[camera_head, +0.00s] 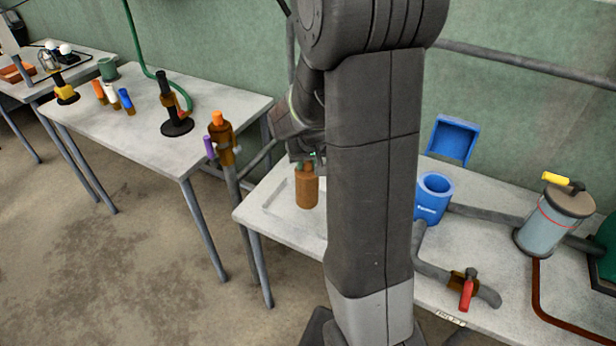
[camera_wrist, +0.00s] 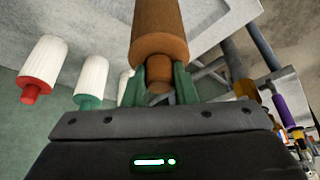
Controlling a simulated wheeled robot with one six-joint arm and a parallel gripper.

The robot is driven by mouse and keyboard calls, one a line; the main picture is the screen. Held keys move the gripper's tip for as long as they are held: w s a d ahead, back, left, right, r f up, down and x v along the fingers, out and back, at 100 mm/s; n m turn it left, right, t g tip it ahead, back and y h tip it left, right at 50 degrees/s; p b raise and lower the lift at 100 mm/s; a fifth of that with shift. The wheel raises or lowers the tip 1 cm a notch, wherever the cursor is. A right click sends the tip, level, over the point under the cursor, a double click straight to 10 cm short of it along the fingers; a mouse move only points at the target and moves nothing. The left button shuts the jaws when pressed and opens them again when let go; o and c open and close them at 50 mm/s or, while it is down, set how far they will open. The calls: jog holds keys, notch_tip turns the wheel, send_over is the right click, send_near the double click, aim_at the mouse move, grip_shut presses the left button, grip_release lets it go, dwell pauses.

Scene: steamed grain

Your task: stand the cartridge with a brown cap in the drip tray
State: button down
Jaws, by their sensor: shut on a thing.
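The brown cartridge with a brown cap (camera_head: 307,190) is upright at the small table left of my arm in the head view. It also shows large in the wrist view (camera_wrist: 160,28), where the green fingers of my gripper (camera_wrist: 158,84) are shut around its cap. In the head view my gripper (camera_head: 306,160) is at the cartridge's top, partly hidden by my arm. A pale shallow tray (camera_head: 277,207), likely the drip tray, lies under and around the cartridge. I cannot tell whether the cartridge's base touches it.
White cartridges with red (camera_wrist: 30,93) and green (camera_wrist: 86,102) caps show left in the wrist view. Right of my arm are a blue open container (camera_head: 434,198), a lidded glass vessel (camera_head: 552,222) and a red-handled valve (camera_head: 467,288). A pipe with an orange-topped valve (camera_head: 221,140) stands left.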

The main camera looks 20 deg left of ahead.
aim_at(308, 171)
jog(key=shift+f, duration=2.1)
jog(key=c, duration=1.6)
grip_release()
jog(key=shift+f, duration=0.15)
jog(key=o, duration=0.4)
jog(key=shift+o, duration=0.2)
jog(key=shift+s+d+r, duration=0.1)
jog(key=shift+r, duration=0.55)
jog(key=v, duration=1.1)
jog(key=shift+d, duration=0.15)
